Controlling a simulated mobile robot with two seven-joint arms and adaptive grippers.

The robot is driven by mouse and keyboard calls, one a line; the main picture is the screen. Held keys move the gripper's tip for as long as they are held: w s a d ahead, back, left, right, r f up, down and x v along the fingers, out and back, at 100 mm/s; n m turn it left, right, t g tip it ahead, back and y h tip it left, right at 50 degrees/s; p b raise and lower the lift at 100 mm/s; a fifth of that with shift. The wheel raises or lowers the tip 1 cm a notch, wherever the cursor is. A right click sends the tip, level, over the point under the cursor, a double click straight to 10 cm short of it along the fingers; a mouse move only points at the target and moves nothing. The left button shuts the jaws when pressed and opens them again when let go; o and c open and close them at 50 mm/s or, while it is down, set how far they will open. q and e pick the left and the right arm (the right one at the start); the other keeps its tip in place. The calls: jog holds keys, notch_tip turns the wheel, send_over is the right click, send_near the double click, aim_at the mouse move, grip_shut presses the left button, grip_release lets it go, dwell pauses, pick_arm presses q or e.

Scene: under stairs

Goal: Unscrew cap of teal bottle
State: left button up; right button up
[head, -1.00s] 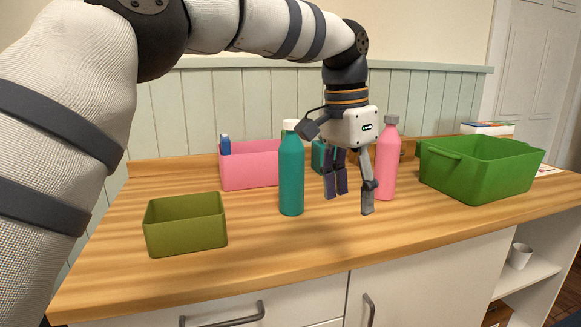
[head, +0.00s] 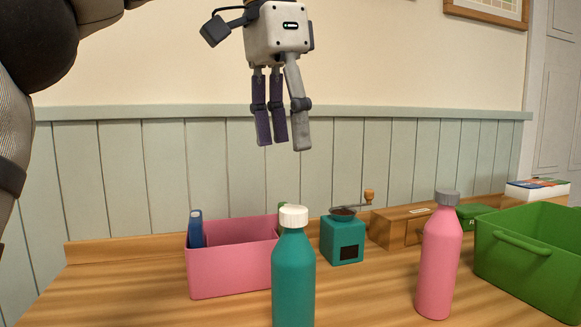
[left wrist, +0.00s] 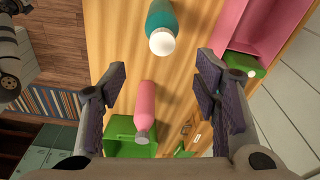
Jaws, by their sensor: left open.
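The teal bottle (head: 293,275) stands upright on the wooden counter, with its white cap (head: 293,216) on top. In the left wrist view the teal bottle (left wrist: 160,14) is at the top, its white cap (left wrist: 162,42) facing the camera. My left gripper (head: 280,145) is open and empty, high above the counter in the head view. In the left wrist view its fingers (left wrist: 165,95) are spread wide, with the teal bottle beyond them, not between them. My right gripper is not in view.
A pink bottle with a grey cap (head: 438,262) stands right of the teal one. A pink bin (head: 225,277), a teal coffee grinder (head: 343,240) and a wooden box (head: 393,228) stand behind. A green crate (head: 540,262) is at the right.

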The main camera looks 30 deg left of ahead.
aim_at(294, 209)
pick_arm(q)
jog(key=f, duration=0.3)
jog(key=w+f, duration=0.1)
jog(key=f, duration=0.6)
jog(key=shift+w+d, duration=0.2)
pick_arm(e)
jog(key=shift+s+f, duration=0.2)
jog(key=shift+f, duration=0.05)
